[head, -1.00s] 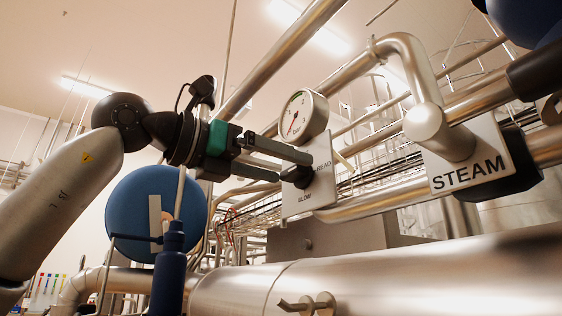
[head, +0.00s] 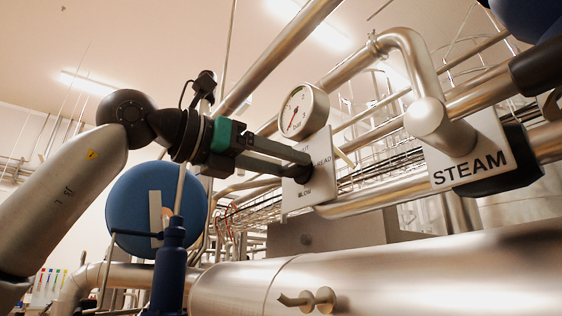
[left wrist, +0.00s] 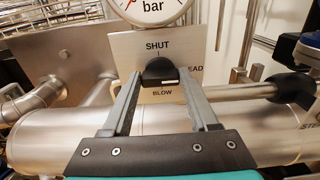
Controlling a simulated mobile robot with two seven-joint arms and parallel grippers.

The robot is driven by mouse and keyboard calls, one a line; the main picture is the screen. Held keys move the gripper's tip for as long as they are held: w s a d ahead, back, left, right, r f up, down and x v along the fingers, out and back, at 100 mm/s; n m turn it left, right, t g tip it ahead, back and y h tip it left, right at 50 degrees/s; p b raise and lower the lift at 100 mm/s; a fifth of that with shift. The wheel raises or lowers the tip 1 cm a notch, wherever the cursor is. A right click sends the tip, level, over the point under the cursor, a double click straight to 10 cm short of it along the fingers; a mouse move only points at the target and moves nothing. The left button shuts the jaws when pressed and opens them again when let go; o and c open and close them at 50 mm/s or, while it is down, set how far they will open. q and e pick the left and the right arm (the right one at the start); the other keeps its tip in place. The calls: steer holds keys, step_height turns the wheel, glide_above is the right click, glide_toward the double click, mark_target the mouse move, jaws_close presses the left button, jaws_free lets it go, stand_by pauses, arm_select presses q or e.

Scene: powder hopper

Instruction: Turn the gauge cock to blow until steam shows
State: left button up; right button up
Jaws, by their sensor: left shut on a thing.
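The gauge cock is a black knob (left wrist: 159,72) on a light plate (left wrist: 115,48) marked SHUT above, READ at right and BLOW below. In the head view the fingers largely hide the knob. The round gauge (head: 303,111) stands just above the plate, with a red needle. My right gripper is out of view.
A STEAM plate (head: 467,160) hangs by a bent pipe (head: 407,55) at right. A large steel pipe (head: 400,275) with a small tap (head: 308,299) runs below. A blue disc (head: 150,210) and a blue post (head: 172,265) stand near my left arm.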

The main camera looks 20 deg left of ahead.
arm_select(q)
steer(key=shift+c, duration=1.1)
steer(key=m+p, duration=0.2)
steer(key=m, duration=0.2)
steer(key=shift+m, duration=0.3)
steer(key=m+p, duration=0.4)
steer(key=m, duration=0.6)
steer(key=shift+s+d, duration=0.1)
steer(key=shift+d, duration=0.05)
steer(key=shift+f+m+p, duration=0.2)
steer(key=shift+m+p, duration=0.65)
steer(key=shift+m, duration=1.45)
steer(key=shift+o, duration=0.2)
